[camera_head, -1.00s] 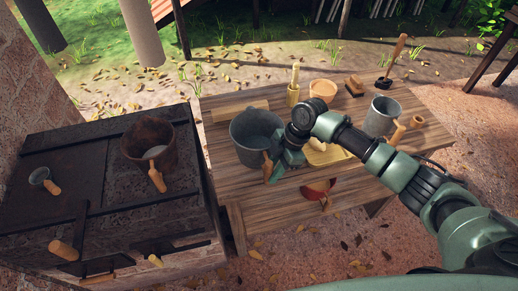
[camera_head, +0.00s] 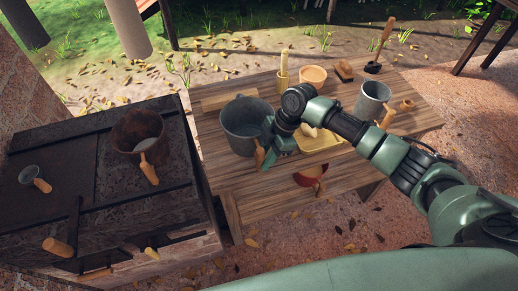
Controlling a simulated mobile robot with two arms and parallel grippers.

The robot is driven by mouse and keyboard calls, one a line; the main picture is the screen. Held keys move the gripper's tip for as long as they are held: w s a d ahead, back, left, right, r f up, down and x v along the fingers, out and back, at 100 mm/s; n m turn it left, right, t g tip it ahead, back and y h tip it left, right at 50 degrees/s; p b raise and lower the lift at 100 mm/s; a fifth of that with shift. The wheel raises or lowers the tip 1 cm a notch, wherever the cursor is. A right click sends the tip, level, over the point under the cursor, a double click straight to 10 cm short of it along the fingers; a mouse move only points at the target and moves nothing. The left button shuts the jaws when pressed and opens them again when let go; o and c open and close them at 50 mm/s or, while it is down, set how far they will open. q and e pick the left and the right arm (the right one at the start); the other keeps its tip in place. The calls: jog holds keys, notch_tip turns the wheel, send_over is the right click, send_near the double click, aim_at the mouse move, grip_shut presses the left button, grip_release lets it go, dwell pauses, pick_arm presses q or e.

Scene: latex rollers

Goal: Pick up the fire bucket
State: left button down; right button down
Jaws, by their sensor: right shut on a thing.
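A large grey metal bucket (camera_head: 240,117), which I take for the fire bucket, stands upright on the wooden table at its left part. A wooden handle (camera_head: 260,156) shows at its front right side. My right gripper (camera_head: 266,152) is at the right side of this bucket, shut on its side or handle. The wrist hides the exact contact, and I cannot tell whether the bucket is off the table. My left gripper is not in view.
A smaller grey pot (camera_head: 371,100) stands right of my arm. A red item (camera_head: 309,177) is at the table's front. A rusty pot (camera_head: 137,128) stands on the dark stove at left. The table's front left is clear.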

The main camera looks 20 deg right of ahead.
jog(key=shift+r, duration=0.25)
